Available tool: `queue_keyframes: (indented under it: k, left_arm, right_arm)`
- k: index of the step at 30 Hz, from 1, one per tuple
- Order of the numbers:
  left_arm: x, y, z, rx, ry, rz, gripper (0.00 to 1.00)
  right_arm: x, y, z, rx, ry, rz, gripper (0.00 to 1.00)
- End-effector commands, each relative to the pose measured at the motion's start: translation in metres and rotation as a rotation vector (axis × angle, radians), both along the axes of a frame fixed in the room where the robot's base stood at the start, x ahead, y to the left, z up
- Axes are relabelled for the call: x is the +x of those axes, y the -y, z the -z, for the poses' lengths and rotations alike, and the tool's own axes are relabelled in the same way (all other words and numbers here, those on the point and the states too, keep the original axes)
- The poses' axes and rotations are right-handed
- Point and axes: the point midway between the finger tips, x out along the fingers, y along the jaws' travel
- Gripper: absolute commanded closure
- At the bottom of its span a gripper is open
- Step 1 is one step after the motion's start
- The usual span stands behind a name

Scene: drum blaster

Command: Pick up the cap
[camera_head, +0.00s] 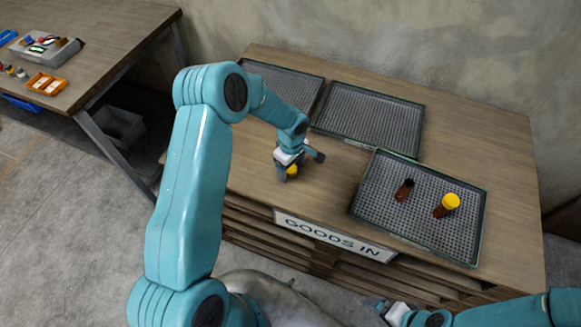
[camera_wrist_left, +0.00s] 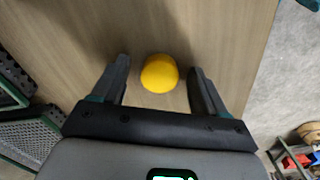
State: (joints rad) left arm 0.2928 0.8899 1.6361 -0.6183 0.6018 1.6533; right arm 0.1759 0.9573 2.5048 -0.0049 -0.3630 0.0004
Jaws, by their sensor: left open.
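A yellow cap (camera_head: 292,170) lies on the wooden table near its front edge, partly hidden by my left gripper in the head view. In the left wrist view the cap (camera_wrist_left: 159,73) sits between the two spread fingers, with a gap on each side. My left gripper (camera_wrist_left: 157,85) is open and points down over the cap; it also shows in the head view (camera_head: 289,168). My right gripper (camera_head: 383,306) is low at the bottom of the head view, away from the table top, and its fingers are too small to judge.
A right-hand tray (camera_head: 466,244) holds a dark uncapped bottle (camera_head: 404,190) and a brown bottle with a yellow cap (camera_head: 446,205). Two empty trays (camera_head: 368,120) (camera_head: 283,86) lie behind. A "GOODS IN" sign (camera_head: 333,236) is on the table front. Another bench (camera_head: 95,50) stands at left.

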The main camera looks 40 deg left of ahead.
Motion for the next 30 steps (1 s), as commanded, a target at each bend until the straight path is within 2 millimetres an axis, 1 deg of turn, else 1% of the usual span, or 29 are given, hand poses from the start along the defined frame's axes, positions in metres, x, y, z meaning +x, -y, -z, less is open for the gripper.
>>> queue_keyframes:
  k: [2,3,5,6,8,9,19,23,26,29,30]
  left_arm:
    - [0.000,0.000,0.000,0.000,0.000,0.000,0.27]
    - [0.000,0.000,0.000,0.000,0.000,0.000,0.30]
    - [0.000,0.000,0.000,0.000,0.000,0.000,0.49]
    - [0.000,0.000,0.000,0.000,0.000,0.000,0.63]
    - [0.000,0.000,0.000,0.000,0.000,0.000,0.82]
    - [0.000,0.000,0.000,0.000,0.000,0.000,0.85]
    - [0.000,0.000,-0.001,0.000,0.000,0.000,0.85]
    - [0.001,0.000,-0.008,0.001,0.001,-0.001,0.85]
    - [0.001,0.000,-0.021,0.001,0.004,0.001,0.85]
    - [0.002,0.000,-0.045,0.002,0.006,-0.001,0.85]
    - [0.002,0.000,-0.058,0.002,0.007,0.000,0.85]
  right_arm:
    - [0.000,0.000,0.000,0.000,0.000,0.000,0.02]
    - [0.000,0.000,0.000,0.000,0.000,0.000,0.02]
    - [0.000,0.000,0.000,0.000,0.000,0.000,0.02]
    - [0.000,0.000,0.000,0.000,0.000,0.000,0.02]
    - [0.000,0.000,0.000,0.000,0.000,0.000,0.02]
    - [0.000,0.000,0.000,0.000,0.000,0.000,0.02]
    - [0.000,0.000,0.001,0.000,0.000,0.000,0.02]
    - [0.000,0.000,0.002,0.000,0.000,0.000,0.02]
    - [0.000,0.000,0.004,0.000,0.000,0.000,0.02]
    - [0.000,0.000,0.008,0.000,0.000,0.000,0.02]
    - [0.000,0.000,0.010,0.000,0.000,0.000,0.02]
